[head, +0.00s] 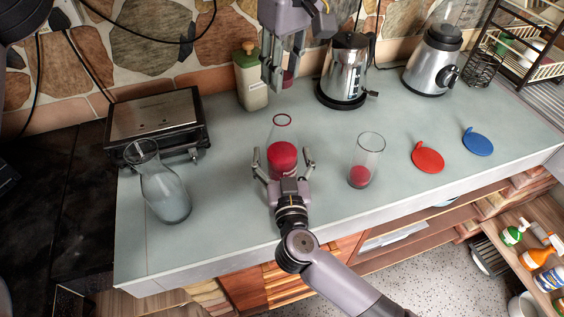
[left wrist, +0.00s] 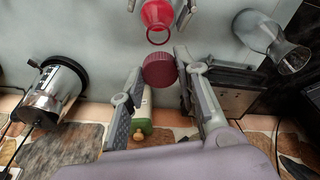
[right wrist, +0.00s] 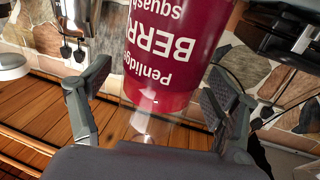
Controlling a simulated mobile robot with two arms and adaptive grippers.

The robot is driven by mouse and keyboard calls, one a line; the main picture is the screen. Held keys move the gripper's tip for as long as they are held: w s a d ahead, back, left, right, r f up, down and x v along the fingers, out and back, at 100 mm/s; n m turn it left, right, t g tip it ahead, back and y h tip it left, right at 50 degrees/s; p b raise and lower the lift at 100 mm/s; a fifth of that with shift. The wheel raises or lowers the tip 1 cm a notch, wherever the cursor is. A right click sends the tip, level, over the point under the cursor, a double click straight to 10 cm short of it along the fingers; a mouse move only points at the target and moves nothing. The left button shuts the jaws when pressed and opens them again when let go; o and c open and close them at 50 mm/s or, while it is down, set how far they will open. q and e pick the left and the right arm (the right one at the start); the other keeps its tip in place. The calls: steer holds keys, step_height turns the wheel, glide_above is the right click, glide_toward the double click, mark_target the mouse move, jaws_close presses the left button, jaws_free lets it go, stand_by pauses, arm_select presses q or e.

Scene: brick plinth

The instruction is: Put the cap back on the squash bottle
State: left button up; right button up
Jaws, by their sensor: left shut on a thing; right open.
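The squash bottle (head: 282,158) stands upright on the grey counter, with red lower part and a clear, uncapped neck ringed in red. Its open mouth faces the left wrist view (left wrist: 158,37). The right wrist view shows its berry squash label (right wrist: 170,55) upside down. My right gripper (head: 284,170) is open, with a finger on either side of the bottle. My left gripper (head: 272,82) is shut on the dark red cap (left wrist: 160,70), above and behind the bottle. In the head view the cap (head: 288,77) is partly hidden by the fingers. The cap is apart from the bottle.
A glass carafe (head: 165,185) and a grill (head: 155,122) are at left. A canister (head: 250,80), kettle (head: 345,75) and blender (head: 432,67) stand behind.

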steer(key=shift+w+a, duration=0.1)
steer(key=shift+w, duration=0.35)
steer(key=shift+c, duration=0.6)
steer(key=c, duration=1.7)
arm_select(q)
glide_above(282, 114)
steer(key=shift+s+d+f, duration=0.1)
steer(key=shift+f, duration=2.35)
steer(key=shift+f, duration=0.1)
steer(key=shift+f, duration=0.8)
steer(key=shift+f, duration=0.55)
